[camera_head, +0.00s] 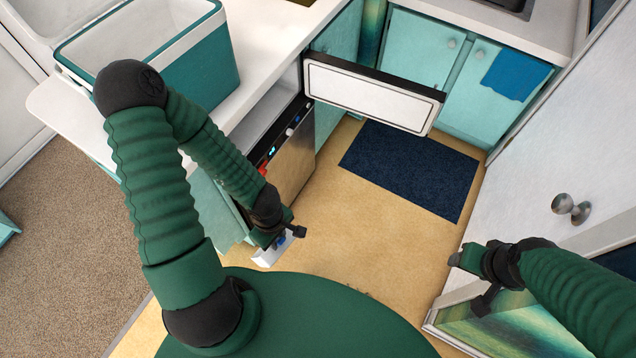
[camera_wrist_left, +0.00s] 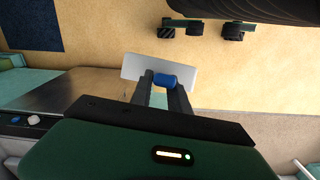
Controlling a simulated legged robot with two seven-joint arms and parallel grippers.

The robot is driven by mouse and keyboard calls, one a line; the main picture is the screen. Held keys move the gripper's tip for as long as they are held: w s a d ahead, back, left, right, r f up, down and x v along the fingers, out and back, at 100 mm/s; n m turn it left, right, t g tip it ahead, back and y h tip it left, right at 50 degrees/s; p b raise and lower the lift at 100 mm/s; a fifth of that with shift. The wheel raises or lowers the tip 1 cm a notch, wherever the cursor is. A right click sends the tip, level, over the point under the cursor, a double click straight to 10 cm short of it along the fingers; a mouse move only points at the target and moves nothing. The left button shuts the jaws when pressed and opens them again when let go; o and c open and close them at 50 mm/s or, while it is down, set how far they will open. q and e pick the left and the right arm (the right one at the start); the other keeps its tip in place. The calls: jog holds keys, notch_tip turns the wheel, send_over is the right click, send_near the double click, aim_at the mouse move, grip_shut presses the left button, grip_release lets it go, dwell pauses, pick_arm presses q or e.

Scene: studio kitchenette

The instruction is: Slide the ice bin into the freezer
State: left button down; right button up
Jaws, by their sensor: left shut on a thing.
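The ice bin (camera_head: 271,251) is a small white piece, mostly hidden below my left gripper (camera_head: 285,238) in the head view. In the left wrist view its white panel (camera_wrist_left: 190,72) has a blue part (camera_wrist_left: 165,81) between my left fingertips. That gripper is shut on it, holding it above the floor. The freezer (camera_head: 268,118) is a pale, open compartment under the counter, left of centre. Its door (camera_head: 370,95) stands open, white inner face showing. My left gripper is below and in front of that opening. My right gripper (camera_head: 469,280) appears open and empty at the right.
A teal cooler (camera_head: 205,70) with a white rim stands on the white counter (camera_head: 262,40). Below the freezer is a metal-fronted unit (camera_head: 292,165) with small controls. A navy mat (camera_head: 410,168) lies on the floor. A white door with a knob (camera_head: 570,207) is at right.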

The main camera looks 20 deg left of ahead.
pick_arm(q)
jog(key=w+f+n+y+b, duration=0.25)
jog(key=w+y+b, duration=0.95)
jog(key=w, duration=1.2)
jog(key=shift+y, duration=0.9)
jog(key=a, duration=1)
jog(key=w+a+f, duration=0.1)
jog(key=a, duration=0.9)
jog(key=w+a+f, duration=0.1)
jog(key=a, duration=1)
jog(key=shift+w+f, duration=0.1)
jog(key=shift+w, duration=0.1)
jog(key=shift+w+a, duration=0.1)
jog(key=shift+a, duration=0.75)
